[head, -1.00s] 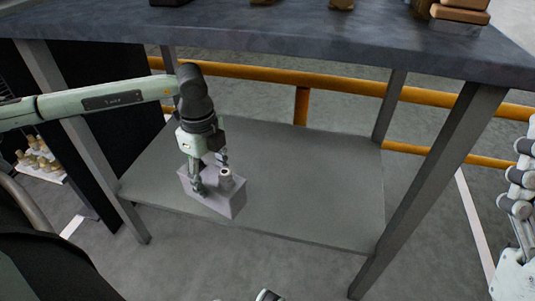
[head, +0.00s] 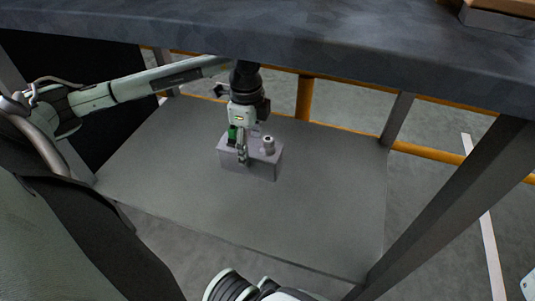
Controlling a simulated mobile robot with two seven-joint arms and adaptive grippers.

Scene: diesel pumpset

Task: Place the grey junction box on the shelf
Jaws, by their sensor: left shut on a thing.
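The grey junction box (head: 262,167) is a small block with a round fitting on top, in the middle of the head view. It is over the back middle part of the grey lower shelf (head: 200,205) of the table. I cannot tell whether its base touches the shelf. My left gripper (head: 242,152) reaches down from above and is shut on the box near its left top side. The box looks upright. My right gripper is not in view.
The dark tabletop (head: 300,48) hangs over the shelf, close above my left arm. A table leg (head: 450,205) stands at the right. An orange rail (head: 304,98) runs behind. The shelf around the box is clear.

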